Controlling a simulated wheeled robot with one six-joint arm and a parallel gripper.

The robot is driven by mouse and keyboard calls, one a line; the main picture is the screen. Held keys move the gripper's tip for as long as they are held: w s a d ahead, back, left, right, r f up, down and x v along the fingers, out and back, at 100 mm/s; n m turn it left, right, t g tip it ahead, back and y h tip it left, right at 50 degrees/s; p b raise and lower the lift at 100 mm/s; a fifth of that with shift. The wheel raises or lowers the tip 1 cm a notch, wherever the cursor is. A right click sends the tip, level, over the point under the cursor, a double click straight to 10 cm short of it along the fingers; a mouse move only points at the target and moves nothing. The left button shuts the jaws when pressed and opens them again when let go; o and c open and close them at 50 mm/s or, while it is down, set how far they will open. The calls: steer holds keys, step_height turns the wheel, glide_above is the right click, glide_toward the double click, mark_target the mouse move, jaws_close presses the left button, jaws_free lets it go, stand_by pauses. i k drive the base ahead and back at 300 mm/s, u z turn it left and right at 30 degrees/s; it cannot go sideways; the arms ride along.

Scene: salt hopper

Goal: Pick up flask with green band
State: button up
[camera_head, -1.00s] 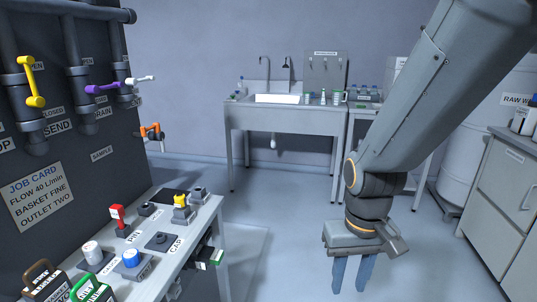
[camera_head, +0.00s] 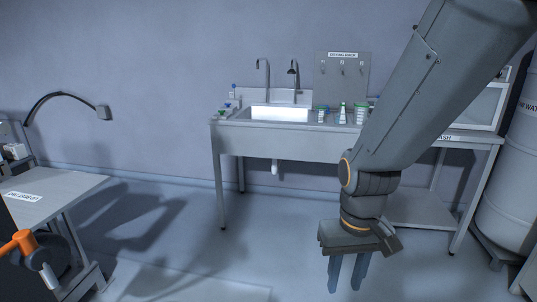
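Several small vessels stand on the sink counter right of the basin. One is a narrow, pale flask-like vessel (camera_head: 342,114) with some green on it. Beside it are a container with green (camera_head: 322,115) and a taller one with green near its top (camera_head: 360,113). They are too small to tell which is the flask with the green band. My gripper (camera_head: 347,274) hangs in front of the counter, lower in the picture and apart from the vessels. Its two blue-grey fingers point down with a gap between them, holding nothing. My arm hides the counter's right part.
The sink bench (camera_head: 225,135) has two taps and a drying rack board (camera_head: 342,75) behind. A grey table (camera_head: 60,190) and an orange-handled valve (camera_head: 22,243) are at left. The floor between is clear.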

mark_target(341, 119)
steer(key=i, duration=2.7)
steer(key=z, duration=2.5)
steer(key=k, duration=0.45)
steer(key=u, duration=0.8)
steer(key=i, duration=0.5)
steer(key=u, duration=0.05)
